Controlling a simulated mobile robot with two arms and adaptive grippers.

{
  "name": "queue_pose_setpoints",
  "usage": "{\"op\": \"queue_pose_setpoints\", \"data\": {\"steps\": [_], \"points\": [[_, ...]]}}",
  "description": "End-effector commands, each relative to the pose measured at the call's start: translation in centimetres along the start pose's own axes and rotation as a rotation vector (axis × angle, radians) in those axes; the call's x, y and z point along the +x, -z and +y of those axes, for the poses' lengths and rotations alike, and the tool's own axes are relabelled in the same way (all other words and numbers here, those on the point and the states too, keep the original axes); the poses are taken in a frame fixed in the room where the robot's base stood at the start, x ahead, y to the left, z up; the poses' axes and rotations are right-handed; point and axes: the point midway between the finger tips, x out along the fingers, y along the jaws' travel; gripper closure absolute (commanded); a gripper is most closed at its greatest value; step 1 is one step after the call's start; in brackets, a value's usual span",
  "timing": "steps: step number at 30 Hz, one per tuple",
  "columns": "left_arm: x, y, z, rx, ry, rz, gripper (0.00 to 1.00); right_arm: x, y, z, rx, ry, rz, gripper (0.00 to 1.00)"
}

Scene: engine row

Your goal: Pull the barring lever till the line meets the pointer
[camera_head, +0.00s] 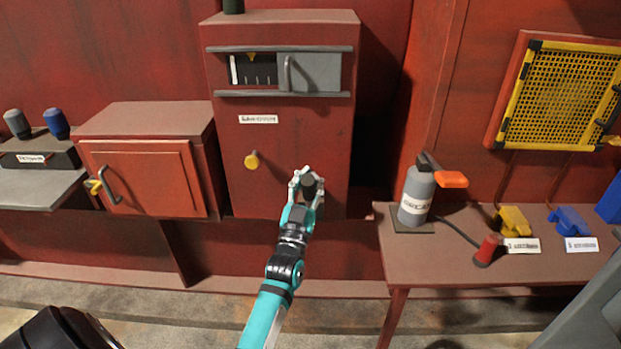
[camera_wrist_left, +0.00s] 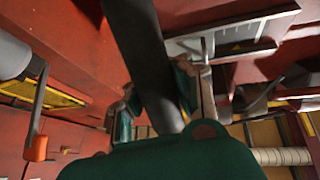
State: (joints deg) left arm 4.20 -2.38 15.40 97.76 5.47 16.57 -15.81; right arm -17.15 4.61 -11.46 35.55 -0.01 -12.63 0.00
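The red cabinet (camera_head: 230,190) stands at the middle, with a window near its top. In the window a white line (camera_head: 233,70) shows on a dark face, left of the yellow pointer (camera_head: 252,57), so the two are apart. My left gripper (camera_head: 310,178) is in front of the cabinet's lower right. Its fingers are around a dark bar, which looks like the barring lever. In the left wrist view this lever (camera_wrist_left: 145,50) runs between the two finger pads, which appear to press on both sides. The gripper hides part of it. My right gripper is not in view.
A grey sliding cover (camera_head: 315,73) fills the window's right half. A yellow knob (camera_head: 252,160) sticks out left of the gripper. A small red cupboard (camera_head: 145,175) stands at left. A bench (camera_head: 440,265) at right holds a grey canister (camera_head: 416,196) with an orange handle.

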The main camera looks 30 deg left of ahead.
Motion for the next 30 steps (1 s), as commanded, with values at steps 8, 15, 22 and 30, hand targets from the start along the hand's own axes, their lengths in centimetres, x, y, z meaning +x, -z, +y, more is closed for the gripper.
{"op": "queue_pose_setpoints", "data": {"steps": [8,15,22,30], "points": [[0.1,0.0,-0.2,0.001,0.002,0.001,0.57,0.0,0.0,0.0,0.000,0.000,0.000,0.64],[0.1,0.0,-0.1,0.001,0.001,0.001,0.47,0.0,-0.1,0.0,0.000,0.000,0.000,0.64],[-0.9,-0.1,-0.1,0.001,0.001,-0.001,0.47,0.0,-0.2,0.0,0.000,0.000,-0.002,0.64],[-6.3,-0.1,-0.1,0.002,0.001,-0.005,0.47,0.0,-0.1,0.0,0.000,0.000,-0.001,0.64]]}}
